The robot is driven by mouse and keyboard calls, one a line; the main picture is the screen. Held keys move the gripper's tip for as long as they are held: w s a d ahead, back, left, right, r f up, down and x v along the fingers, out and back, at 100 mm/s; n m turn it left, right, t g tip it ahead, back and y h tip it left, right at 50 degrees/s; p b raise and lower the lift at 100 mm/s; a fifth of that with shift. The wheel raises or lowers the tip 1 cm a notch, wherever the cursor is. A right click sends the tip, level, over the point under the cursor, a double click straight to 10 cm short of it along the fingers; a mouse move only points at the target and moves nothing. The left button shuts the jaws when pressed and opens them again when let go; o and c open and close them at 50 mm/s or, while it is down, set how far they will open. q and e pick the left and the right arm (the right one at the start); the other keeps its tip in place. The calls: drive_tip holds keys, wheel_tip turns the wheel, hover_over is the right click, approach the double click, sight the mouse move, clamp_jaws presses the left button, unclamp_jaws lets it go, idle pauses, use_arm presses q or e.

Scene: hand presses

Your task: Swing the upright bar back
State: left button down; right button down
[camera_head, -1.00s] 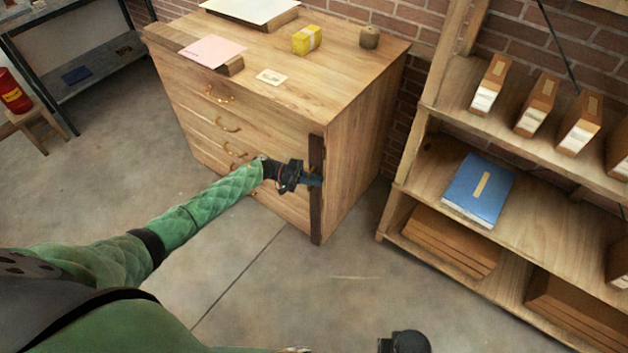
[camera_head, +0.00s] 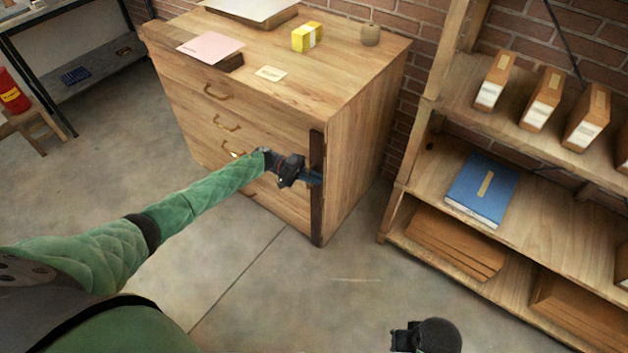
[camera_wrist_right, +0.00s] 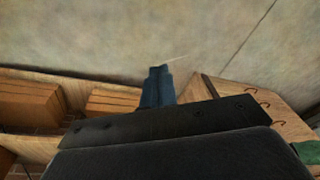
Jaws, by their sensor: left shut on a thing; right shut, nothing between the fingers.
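The upright bar (camera_head: 317,212) is a dark, narrow vertical strip at the front right corner of the wooden drawer cabinet (camera_head: 365,140). It stands against the cabinet's front face. My left gripper (camera_head: 315,178) reaches in from the left and is shut on the bar around its middle, hiding a small part of it. My right gripper (camera_wrist_right: 158,74) is shut and empty in the right wrist view, over the floor. Its dark wrist also shows at the bottom of the head view, well away from the cabinet.
The cabinet front has several drawers with curved handles. On its top lie a pink pad (camera_head: 209,46), a yellow box (camera_head: 307,36) and a small round pot (camera_head: 370,35). A wooden shelf unit (camera_head: 403,200) with a blue folder (camera_head: 482,189) stands at right. The floor between is clear.

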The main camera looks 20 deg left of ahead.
use_arm(q)
drive_tip(key=shift+a, duration=0.3)
use_arm(e)
drive_tip(key=shift+s+r, duration=0.1)
drive_tip(key=shift+r, duration=0.4)
use_arm(q)
drive_tip(key=c, duration=1.5)
unclamp_jaws()
drive_tip(key=shift+a, duration=0.1)
use_arm(e)
drive_tip(key=shift+a, duration=0.15)
